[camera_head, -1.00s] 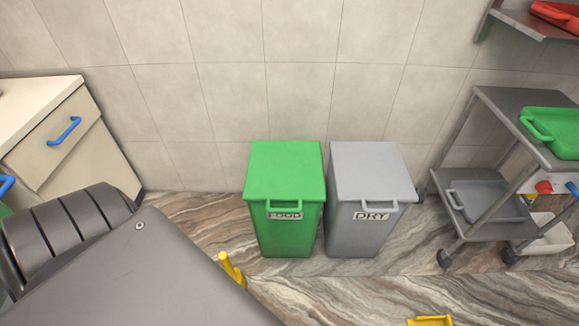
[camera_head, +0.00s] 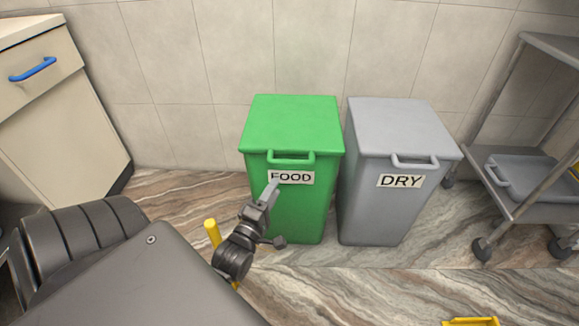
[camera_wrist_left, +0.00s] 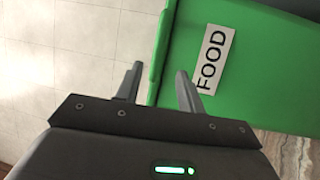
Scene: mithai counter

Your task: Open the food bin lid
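The green food bin (camera_head: 313,214) stands against the tiled wall, with its FOOD label on the front. Its green lid (camera_head: 292,122) is closed and has a loop handle (camera_head: 291,161) at the front edge. My left gripper (camera_head: 272,188) is in front of the bin, just below the handle and over part of the label. In the left wrist view my left gripper (camera_wrist_left: 158,80) is open, its fingers apart and the lid's green edge (camera_wrist_left: 158,55) between and beyond them. Whether it touches the bin I cannot tell. My right gripper is not in view.
A grey DRY bin (camera_head: 372,214) stands close on the right. A grey wheeled trolley (camera_head: 530,212) is at the far right, a cabinet (camera_head: 75,120) at the left. Yellow things lie low, one beside my arm (camera_head: 211,233) and one at the bottom right (camera_head: 474,321).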

